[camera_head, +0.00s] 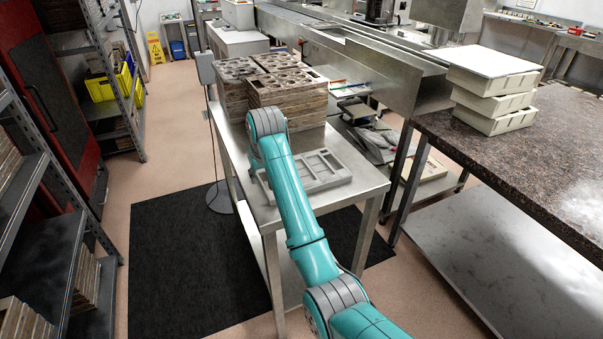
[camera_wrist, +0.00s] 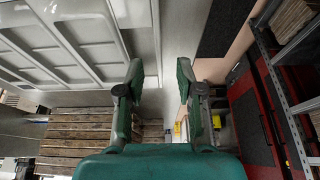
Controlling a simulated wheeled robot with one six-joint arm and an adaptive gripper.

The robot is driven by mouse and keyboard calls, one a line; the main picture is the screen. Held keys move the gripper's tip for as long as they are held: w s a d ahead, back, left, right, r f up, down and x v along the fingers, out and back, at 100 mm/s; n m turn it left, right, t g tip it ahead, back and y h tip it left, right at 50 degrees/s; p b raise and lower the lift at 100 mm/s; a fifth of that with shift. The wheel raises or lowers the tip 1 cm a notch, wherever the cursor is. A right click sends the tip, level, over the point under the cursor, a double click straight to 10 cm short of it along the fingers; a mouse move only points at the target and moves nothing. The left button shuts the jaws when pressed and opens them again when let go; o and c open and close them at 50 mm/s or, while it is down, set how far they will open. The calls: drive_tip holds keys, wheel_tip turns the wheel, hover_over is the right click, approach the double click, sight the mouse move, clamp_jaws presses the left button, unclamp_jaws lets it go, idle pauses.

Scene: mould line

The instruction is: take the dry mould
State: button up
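A pale grey mould (camera_head: 318,170) with several rectangular compartments lies flat on the steel table (camera_head: 360,182). Nothing visible marks it as dry or wet. In the wrist view the mould (camera_wrist: 85,35) fills the upper left. My gripper (camera_wrist: 160,75) is open and empty in the wrist view, its two green fingers spread apart. The left finger overlaps the mould's right rim in the picture, and bare steel shows between the fingers; I cannot tell whether they touch. In the head view my arm hides the gripper and part of the mould.
Stacked brown moulds (camera_head: 288,98) stand behind the grey mould, and show in the wrist view (camera_wrist: 75,135). White trays (camera_head: 492,90) are stacked on the dark stone counter (camera_head: 545,150). Shelving (camera_head: 125,80) and a red cabinet (camera_head: 45,70) stand left; a black mat (camera_head: 185,260) covers the floor.

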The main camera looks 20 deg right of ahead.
sight(261, 182)
drive_tip(key=x, duration=0.4)
drive_tip(key=shift+c, duration=0.2)
clamp_jaws()
wheel_tip(261, 182, up, 14)
idle(1.0)
